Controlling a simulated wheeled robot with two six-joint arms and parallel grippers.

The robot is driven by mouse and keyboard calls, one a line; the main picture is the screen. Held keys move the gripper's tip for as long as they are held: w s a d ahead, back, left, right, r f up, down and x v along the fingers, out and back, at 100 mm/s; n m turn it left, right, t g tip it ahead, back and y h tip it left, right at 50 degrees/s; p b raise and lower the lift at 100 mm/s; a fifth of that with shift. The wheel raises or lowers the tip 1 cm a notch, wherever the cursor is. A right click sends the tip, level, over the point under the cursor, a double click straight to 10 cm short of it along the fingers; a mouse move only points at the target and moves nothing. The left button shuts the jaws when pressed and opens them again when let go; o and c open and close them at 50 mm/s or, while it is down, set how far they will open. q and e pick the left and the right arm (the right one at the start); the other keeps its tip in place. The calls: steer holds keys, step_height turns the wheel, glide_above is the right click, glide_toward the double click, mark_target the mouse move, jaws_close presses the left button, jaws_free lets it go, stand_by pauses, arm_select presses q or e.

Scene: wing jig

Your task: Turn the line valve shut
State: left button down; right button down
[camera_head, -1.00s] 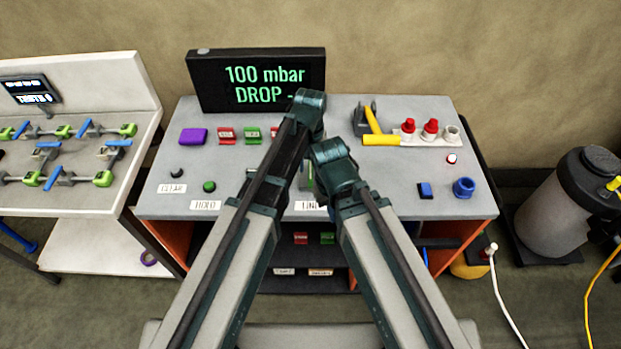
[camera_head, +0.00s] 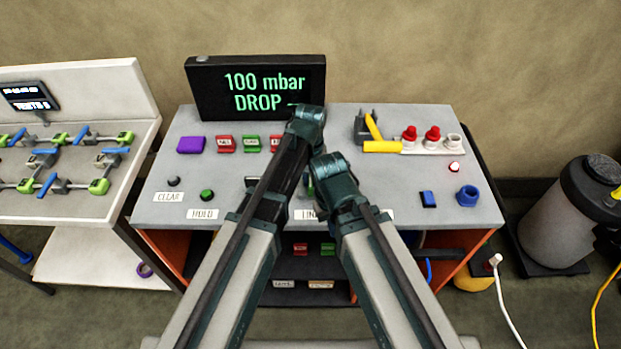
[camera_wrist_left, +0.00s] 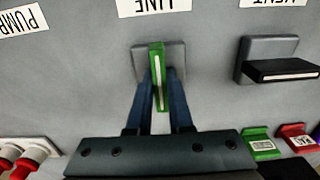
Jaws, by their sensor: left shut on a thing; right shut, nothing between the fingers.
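The line valve has a green handle (camera_wrist_left: 157,60) on a grey square base, below the LINE label (camera_wrist_left: 154,5) in the left wrist view. The handle stands lengthwise in that view, between my left gripper's (camera_wrist_left: 161,82) two blue fingers, which are shut on it. In the head view, my left gripper (camera_head: 306,122) reaches over the panel, and its arm hides most of the valve. My right gripper (camera_head: 332,168) is just in front and to the right, shut and empty; its fingertips are hidden.
The vent valve's black handle (camera_wrist_left: 283,70) lies crosswise beside the line valve. A display (camera_head: 257,88) reads 100 mbar DROP. A yellow-handled tool (camera_head: 381,146), red caps (camera_head: 432,134), a blue block (camera_head: 428,199) and a blue ring (camera_head: 467,195) occupy the panel's right side.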

arm_select(q)
steer(key=shift+m, duration=0.3)
steer(key=m, duration=0.3)
steer(key=shift+m, duration=0.4)
steer(key=m, duration=0.9)
steer(key=shift+m, duration=2.2)
steer(key=c, duration=0.8)
jaws_free()
